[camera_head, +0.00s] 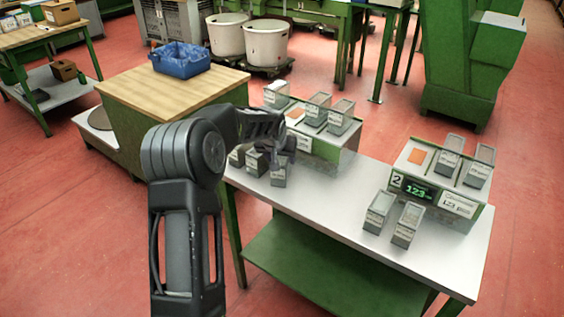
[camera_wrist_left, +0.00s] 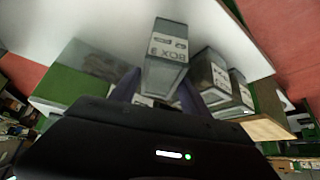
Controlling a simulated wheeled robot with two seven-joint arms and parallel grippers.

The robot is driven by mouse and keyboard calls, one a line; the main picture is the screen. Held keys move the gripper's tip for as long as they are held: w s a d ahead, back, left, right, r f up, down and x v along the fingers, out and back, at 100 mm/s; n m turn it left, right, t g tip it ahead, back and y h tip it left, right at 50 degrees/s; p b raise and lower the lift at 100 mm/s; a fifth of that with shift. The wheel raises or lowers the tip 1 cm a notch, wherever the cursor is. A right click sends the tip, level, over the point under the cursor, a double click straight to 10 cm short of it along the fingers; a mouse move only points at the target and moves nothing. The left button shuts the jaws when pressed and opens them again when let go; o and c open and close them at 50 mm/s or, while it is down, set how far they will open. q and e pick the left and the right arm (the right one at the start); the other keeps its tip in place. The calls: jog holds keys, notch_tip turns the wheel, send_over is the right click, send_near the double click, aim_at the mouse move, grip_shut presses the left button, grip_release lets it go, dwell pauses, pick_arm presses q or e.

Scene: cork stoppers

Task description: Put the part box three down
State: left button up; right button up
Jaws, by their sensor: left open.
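The part box three (camera_wrist_left: 166,52), a grey box with a label reading "BOX 3", shows in the left wrist view directly ahead of my left gripper (camera_wrist_left: 158,92). Its fingers are open, on either side of the box's near end. In the head view my left gripper (camera_head: 283,143) is over the left part of the white table (camera_head: 335,200), just above a small grey box (camera_head: 279,175) that appears to be this one and to rest on the table top. The hand hides part of it. My right gripper is not in view.
Two similar grey boxes (camera_head: 256,163) stand left of it. A green stand (camera_head: 332,158) with several boxes is behind; another stand with a display (camera_head: 418,192) is at the right. Two boxes (camera_head: 379,211) stand before that one. The table's middle is clear.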

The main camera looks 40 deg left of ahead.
pick_arm(q)
jog(key=v, duration=0.8)
jog(key=shift+b, duration=0.45)
jog(key=shift+s+d, duration=0.1)
